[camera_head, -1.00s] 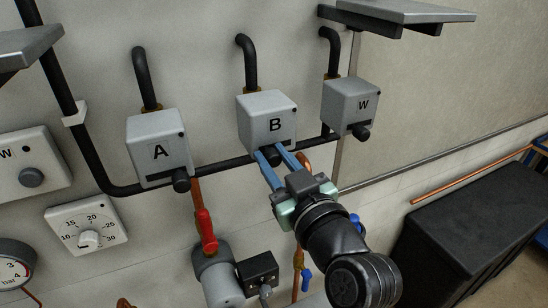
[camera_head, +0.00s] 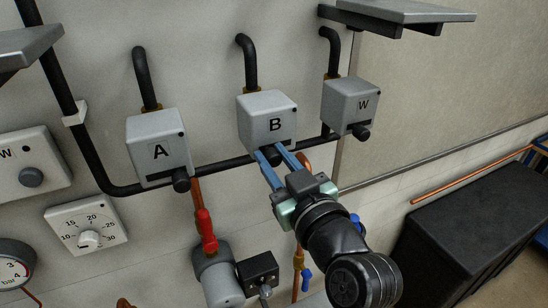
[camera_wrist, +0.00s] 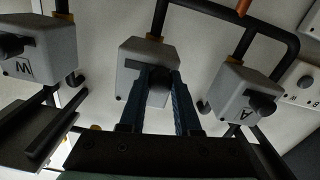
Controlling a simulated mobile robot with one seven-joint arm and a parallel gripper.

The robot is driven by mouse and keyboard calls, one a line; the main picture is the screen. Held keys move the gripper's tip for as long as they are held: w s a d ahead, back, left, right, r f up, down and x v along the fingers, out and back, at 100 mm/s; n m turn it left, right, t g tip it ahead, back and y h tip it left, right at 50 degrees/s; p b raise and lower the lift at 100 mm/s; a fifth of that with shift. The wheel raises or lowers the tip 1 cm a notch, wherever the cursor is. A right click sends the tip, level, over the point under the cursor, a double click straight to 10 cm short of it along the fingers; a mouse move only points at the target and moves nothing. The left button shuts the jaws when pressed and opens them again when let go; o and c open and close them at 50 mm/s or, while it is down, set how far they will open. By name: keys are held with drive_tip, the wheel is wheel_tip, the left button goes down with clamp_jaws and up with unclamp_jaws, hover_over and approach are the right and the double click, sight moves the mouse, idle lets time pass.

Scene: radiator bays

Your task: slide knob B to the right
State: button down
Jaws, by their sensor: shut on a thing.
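Box B (camera_head: 266,114) is a grey box on the wall with a black slot along its lower front. Its dark round knob B (camera_head: 277,159) sits at the bottom of the front, mostly hidden by my fingers in the head view. My gripper (camera_head: 279,155) reaches up from below right, its two blue fingers on either side of the knob. In the wrist view the knob (camera_wrist: 158,93) sits between the fingertips, with box B (camera_wrist: 135,58) behind. My gripper is shut on the knob.
Box A (camera_head: 158,146) with its own knob (camera_head: 181,181) stands to the left, box W (camera_head: 350,103) to the right. A red-handled valve (camera_head: 206,230) and a black box (camera_head: 258,272) are below. A grey shelf (camera_head: 400,12) juts out above right.

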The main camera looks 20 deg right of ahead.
sight(287, 142)
drive_tip(key=d+b, duration=0.2)
drive_tip(key=d, duration=0.2)
drive_tip(key=shift+b, duration=0.35)
drive_tip(key=c, duration=0.6)
unclamp_jaws()
drive_tip(key=shift+d, duration=0.15)
